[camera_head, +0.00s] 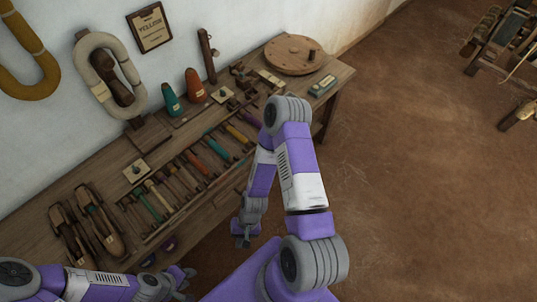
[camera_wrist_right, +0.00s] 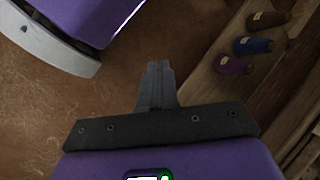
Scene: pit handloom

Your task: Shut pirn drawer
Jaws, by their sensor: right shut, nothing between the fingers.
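The pirn drawer shows in the right wrist view as a wooden edge (camera_wrist_right: 207,88) at the right. A brown pirn (camera_wrist_right: 268,19), a blue pirn (camera_wrist_right: 252,46) and a purple pirn (camera_wrist_right: 233,65) lie in it, so it appears to stand open. My right gripper (camera_head: 243,238) is shut and empty in front of the bench, right of the drawer. Its closed fingers (camera_wrist_right: 156,80) are apart from the drawer. My left gripper (camera_head: 182,279) is at the bottom, near the bench front; its fingers are unclear.
The wooden bench (camera_head: 335,72) runs along the wall. It carries a rack of coloured pirns (camera_head: 194,163), wooden shuttles (camera_head: 103,225), two cones (camera_head: 195,86) and a round wooden disc (camera_head: 294,54).

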